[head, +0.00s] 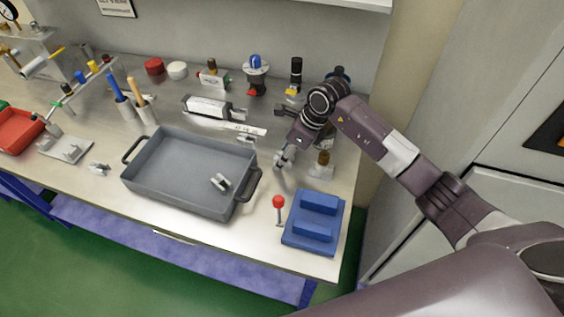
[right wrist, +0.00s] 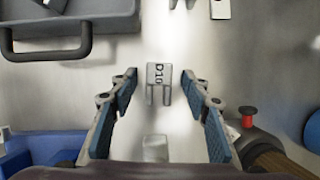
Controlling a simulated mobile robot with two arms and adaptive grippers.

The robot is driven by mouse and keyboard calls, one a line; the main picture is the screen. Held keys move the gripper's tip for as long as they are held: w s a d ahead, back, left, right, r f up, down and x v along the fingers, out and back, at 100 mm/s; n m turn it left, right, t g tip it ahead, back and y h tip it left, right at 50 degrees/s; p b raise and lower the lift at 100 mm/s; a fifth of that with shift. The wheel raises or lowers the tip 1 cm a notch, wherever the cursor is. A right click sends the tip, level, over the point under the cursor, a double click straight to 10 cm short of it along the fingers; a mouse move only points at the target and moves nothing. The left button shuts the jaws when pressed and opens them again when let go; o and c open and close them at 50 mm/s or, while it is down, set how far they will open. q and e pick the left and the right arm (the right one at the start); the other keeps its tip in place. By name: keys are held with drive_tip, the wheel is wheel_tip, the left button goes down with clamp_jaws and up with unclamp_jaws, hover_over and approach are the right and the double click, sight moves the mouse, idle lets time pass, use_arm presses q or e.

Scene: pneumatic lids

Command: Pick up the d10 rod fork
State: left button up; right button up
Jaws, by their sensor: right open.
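The d10 rod fork (right wrist: 159,76) is a small grey metal piece marked "D10", with two prongs. In the right wrist view it lies on the steel bench top between the fingers of my right gripper (right wrist: 160,88). The fingers are open, one on each side, with visible gaps to the fork. In the head view my right gripper (head: 284,157) points down at the bench, right of the grey tray; the fork is hard to make out there. My left gripper is in neither view.
The grey tray (head: 165,184) holds another small metal piece (head: 220,182). A red-knobbed lever (head: 278,203) and blue stand (head: 315,222) are at the front right. A brass-topped fitting (head: 322,167) stands right of the gripper. Several parts line the back.

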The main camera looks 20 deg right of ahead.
drive_tip(key=shift+r, duration=0.1)
drive_tip(key=c, duration=0.8)
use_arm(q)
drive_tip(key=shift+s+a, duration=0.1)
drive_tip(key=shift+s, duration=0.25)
use_arm(e)
clamp_jaws()
